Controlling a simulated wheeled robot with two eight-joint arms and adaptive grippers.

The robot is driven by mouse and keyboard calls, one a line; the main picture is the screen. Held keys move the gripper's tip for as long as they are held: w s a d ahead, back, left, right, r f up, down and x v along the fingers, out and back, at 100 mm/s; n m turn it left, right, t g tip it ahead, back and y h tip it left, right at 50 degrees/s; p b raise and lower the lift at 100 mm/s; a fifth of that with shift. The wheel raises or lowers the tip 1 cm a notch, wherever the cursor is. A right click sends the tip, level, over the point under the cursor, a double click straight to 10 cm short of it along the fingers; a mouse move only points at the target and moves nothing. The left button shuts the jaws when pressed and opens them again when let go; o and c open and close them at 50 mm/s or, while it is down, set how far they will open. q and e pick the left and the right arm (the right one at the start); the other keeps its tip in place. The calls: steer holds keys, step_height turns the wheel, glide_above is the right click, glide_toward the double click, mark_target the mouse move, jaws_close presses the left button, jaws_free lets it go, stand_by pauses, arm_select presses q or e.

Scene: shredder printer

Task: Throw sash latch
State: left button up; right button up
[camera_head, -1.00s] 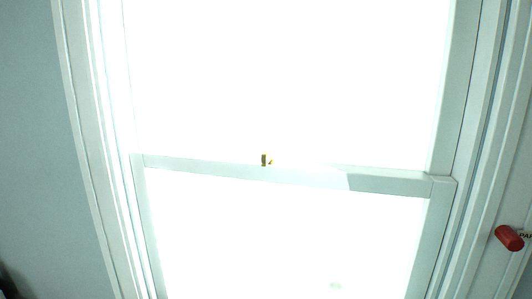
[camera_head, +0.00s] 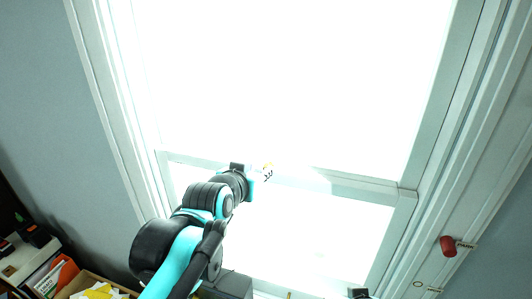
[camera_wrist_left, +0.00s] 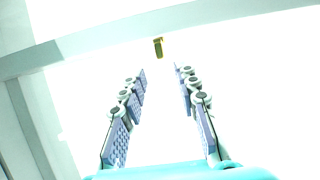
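The sash latch (camera_head: 267,165) is a small brass-coloured piece on the middle rail of the window. In the left wrist view the latch (camera_wrist_left: 158,47) sits under the rail's edge in the picture, ahead of and between my fingertips. My left gripper (camera_wrist_left: 160,72) is open and empty, its two padded fingers apart and short of the latch. In the head view my left gripper (camera_head: 265,175) is small and partly lost in glare, close beside the latch. I cannot tell the exact gap. My right gripper is not in view.
The window's meeting rail (camera_head: 350,188) runs across below the bright upper pane. A red tag or handle (camera_head: 448,246) is on the right frame. A box with papers (camera_head: 95,290) and an orange folder (camera_head: 62,276) stand at the lower left. The panes are washed out by light.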

mark_target(265, 165)
arm_select(q)
steer(key=p+x, duration=0.1)
steer(key=x, duration=0.6)
steer(key=shift+w+f, duration=0.25)
steer(key=shift+c, duration=0.4)
jaws_close()
